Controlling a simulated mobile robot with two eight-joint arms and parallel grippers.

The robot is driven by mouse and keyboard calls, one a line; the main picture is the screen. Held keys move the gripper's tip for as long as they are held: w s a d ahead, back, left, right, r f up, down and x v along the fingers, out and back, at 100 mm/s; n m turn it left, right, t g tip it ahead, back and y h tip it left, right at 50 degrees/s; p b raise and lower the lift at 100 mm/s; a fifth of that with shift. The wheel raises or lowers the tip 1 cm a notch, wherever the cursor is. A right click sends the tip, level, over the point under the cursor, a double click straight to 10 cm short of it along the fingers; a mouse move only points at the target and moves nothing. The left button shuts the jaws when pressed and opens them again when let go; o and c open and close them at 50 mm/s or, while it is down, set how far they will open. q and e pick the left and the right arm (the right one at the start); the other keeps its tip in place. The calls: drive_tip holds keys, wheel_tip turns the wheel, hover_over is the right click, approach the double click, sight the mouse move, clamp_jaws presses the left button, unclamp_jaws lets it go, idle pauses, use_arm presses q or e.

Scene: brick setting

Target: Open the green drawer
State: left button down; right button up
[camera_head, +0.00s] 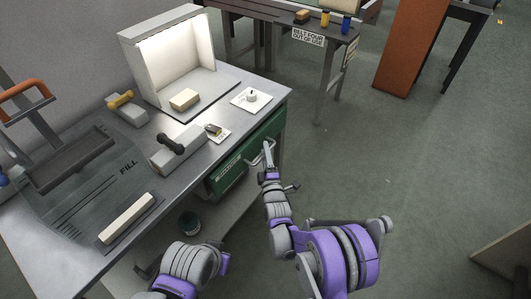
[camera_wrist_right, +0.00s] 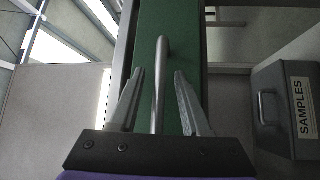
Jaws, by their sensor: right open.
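The green drawer (camera_head: 232,174) is under the front edge of the metal workbench and looks shut. Its front also shows in the right wrist view (camera_wrist_right: 182,20). Its grey bar handle (camera_wrist_right: 159,95) lies between the two fingers of my right gripper (camera_wrist_right: 158,76). The fingers are apart, with a gap on each side of the bar. In the head view my right gripper (camera_head: 267,160) is at the drawer front, by the handle. Part of my left arm shows at the bottom of the head view, but its gripper is not visible.
The workbench (camera_head: 262,88) holds a white light booth (camera_head: 168,52), a beige block (camera_head: 185,100) and a tray marked FILL (camera_head: 85,185). A grey SAMPLES case (camera_wrist_right: 284,108) shows at right in the wrist view. The floor (camera_head: 400,160) right of the bench is clear.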

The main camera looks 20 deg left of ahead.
clamp_jaws()
idle(1.4)
